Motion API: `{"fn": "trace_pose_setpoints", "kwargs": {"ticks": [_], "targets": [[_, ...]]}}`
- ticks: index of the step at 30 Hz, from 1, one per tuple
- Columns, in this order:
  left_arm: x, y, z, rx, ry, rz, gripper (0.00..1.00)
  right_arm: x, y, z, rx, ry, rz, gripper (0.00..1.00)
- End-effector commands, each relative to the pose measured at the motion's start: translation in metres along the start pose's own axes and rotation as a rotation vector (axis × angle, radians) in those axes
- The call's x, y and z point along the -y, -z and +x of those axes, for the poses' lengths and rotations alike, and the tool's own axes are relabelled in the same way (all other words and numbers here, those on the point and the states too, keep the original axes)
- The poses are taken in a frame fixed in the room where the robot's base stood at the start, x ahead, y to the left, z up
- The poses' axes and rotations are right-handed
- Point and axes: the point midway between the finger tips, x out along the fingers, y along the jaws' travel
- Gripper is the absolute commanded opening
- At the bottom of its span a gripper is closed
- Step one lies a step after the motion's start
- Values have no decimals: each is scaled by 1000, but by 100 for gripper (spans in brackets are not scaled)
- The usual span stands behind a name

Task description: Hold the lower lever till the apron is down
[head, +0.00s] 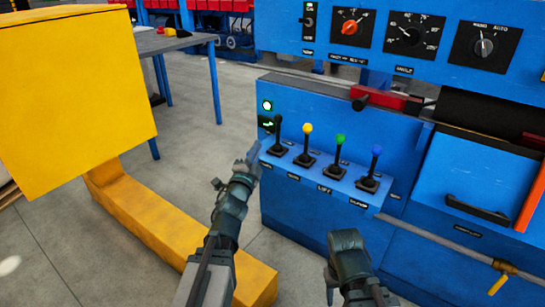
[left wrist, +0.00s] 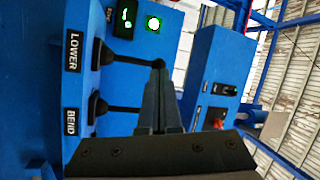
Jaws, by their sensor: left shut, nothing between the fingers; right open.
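The lower lever (head: 278,122) has a black knob and stands upright at the left end of a row of levers on the blue machine. In the left wrist view its boot (left wrist: 98,54) is beside the LOWER label, and its black knob (left wrist: 158,63) is at my fingertips. My left gripper (head: 253,154) is shut and empty, just left of that lever; its closed fingers also show in the left wrist view (left wrist: 161,80). I cannot tell if they touch the knob. My right gripper (head: 346,243) is open, low before the machine. A blue panel (head: 470,180) at the right may be the apron.
Yellow (head: 307,130), green (head: 340,140) and blue (head: 376,152) levers stand to the right. A green lamp (head: 267,105) is lit above the row. A yellow post base (head: 160,225) and yellow box (head: 75,90) are at the left. Grey floor lies between.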

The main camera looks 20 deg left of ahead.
Motion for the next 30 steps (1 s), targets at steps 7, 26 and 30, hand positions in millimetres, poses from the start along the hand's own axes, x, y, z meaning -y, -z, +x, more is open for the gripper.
{"fn": "trace_pose_setpoints", "kwargs": {"ticks": [7,26,30], "targets": [[-34,-16,-23,-166,136,164,0,8,4,77,-1,-1,0,50],[-35,-14,-33,-242,191,234,0,9,5,93,-2,-1,0,50],[-32,-11,-21,-243,191,234,0,8,5,87,-2,-1,0,50]]}}
